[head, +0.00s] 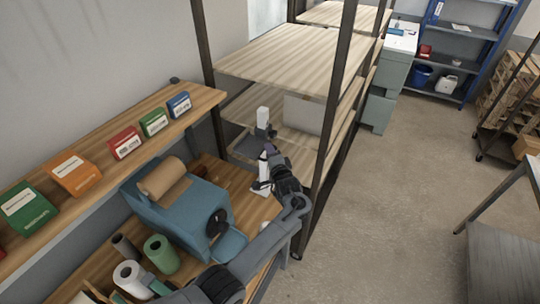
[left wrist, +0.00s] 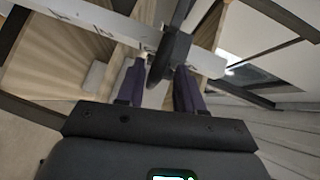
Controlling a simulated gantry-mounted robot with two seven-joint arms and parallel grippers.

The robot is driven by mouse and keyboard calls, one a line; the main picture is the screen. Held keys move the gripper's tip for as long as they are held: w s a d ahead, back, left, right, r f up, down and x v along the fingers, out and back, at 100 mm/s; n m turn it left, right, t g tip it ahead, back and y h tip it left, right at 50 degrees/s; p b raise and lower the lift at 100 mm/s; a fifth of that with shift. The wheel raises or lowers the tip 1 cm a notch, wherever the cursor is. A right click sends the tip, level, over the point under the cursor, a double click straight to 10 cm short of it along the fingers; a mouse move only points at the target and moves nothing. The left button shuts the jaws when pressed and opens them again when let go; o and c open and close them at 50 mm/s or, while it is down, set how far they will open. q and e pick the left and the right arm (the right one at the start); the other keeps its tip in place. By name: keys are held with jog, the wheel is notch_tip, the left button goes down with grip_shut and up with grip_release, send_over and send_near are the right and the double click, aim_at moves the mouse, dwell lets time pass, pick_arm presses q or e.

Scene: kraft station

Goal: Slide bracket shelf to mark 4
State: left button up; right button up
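A white upright strip (head: 264,172) stands at the far end of the workbench, beside the tall rack. A flat grey shelf plate (head: 245,146) juts out to its left, partly hidden. My left gripper (head: 267,152) is at the strip, by a dark piece there. In the left wrist view the white strip (left wrist: 85,18) crosses the top and bears dark marks; their numbers are unreadable. A dark rounded piece (left wrist: 168,58) lies across the strip, between or just beyond the fingers of my left gripper (left wrist: 160,75). The fingers stand apart; whether they press on it is unclear. My right gripper is out of view.
A blue machine with a brown roll (head: 178,205) and several rolls stand on the bench. A wooden wall shelf (head: 95,130) holds coloured boxes. The rack's dark post (head: 328,150) stands close right of my gripper. The floor (head: 400,190) is clear.

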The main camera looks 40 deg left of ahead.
pick_arm(q)
jog(key=shift+d+f, duration=0.1)
jog(key=shift+f, duration=0.05)
jog(key=b+v, duration=0.1)
jog(key=v, duration=0.9)
jog(key=shift+s+d, duration=0.3)
